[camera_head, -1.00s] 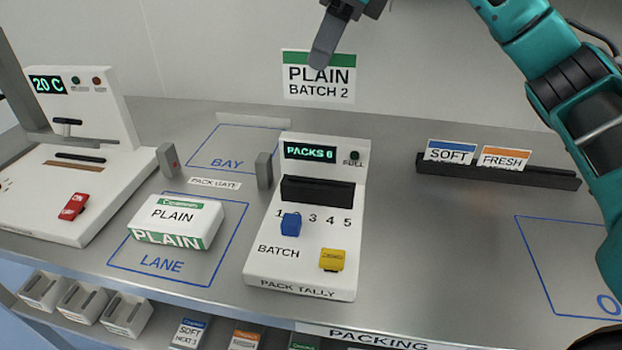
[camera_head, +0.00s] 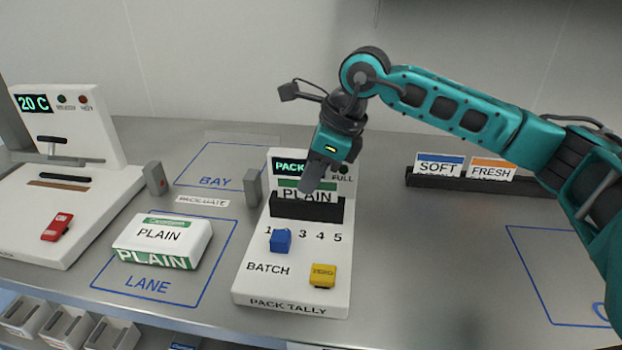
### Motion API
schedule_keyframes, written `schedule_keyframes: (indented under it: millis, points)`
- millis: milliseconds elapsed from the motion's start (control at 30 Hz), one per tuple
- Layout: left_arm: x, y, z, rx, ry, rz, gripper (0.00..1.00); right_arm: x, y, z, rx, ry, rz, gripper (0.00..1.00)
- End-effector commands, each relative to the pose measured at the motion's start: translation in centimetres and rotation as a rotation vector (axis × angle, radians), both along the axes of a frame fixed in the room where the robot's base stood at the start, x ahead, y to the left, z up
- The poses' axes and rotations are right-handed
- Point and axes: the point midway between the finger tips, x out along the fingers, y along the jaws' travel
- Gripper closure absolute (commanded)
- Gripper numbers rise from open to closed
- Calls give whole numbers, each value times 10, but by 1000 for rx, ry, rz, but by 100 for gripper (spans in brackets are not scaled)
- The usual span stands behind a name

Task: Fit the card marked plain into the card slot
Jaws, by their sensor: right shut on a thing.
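The card marked plain (camera_head: 293,194) stands at the black card slot (camera_head: 290,208) on the pack tally unit (camera_head: 250,285). Its green top band and the word PLAIN show above the slot. Its lower part is hidden, and I cannot tell how deep it sits. My right gripper (camera_head: 311,180) is shut on the card's upper edge from above and partly covers the card and the tally display. My left gripper is not in view.
A black rack (camera_head: 480,184) at the right holds the soft card (camera_head: 438,165) and fresh card (camera_head: 491,169). A plain pack (camera_head: 163,240) lies in the lane, with gate posts (camera_head: 156,178) behind. A white machine (camera_head: 65,190) stands at left. The counter between tally and right outline is clear.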

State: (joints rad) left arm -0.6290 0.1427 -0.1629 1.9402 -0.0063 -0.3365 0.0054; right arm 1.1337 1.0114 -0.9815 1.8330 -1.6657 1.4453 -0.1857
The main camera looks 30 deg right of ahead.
Motion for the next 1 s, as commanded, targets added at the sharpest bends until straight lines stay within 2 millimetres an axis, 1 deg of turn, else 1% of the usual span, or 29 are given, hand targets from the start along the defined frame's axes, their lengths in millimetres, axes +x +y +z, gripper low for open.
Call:
schedule_keyframes:
  millis: [67,300,433,467,700,900,1000]
  points:
    - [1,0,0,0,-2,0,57,0,0,-6,0,0,1,100]
    - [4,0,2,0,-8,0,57,0,0,-6,1,-1,1,100]
    - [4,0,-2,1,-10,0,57,0,0,-11,1,-1,1,100]
    - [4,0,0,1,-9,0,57,0,0,-9,1,-1,1,91]
    - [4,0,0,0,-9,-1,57,0,0,-8,1,-1,1,68]
    - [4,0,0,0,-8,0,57,0,0,-8,1,-1,1,68]
    - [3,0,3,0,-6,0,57,0,0,-4,1,-1,1,68]
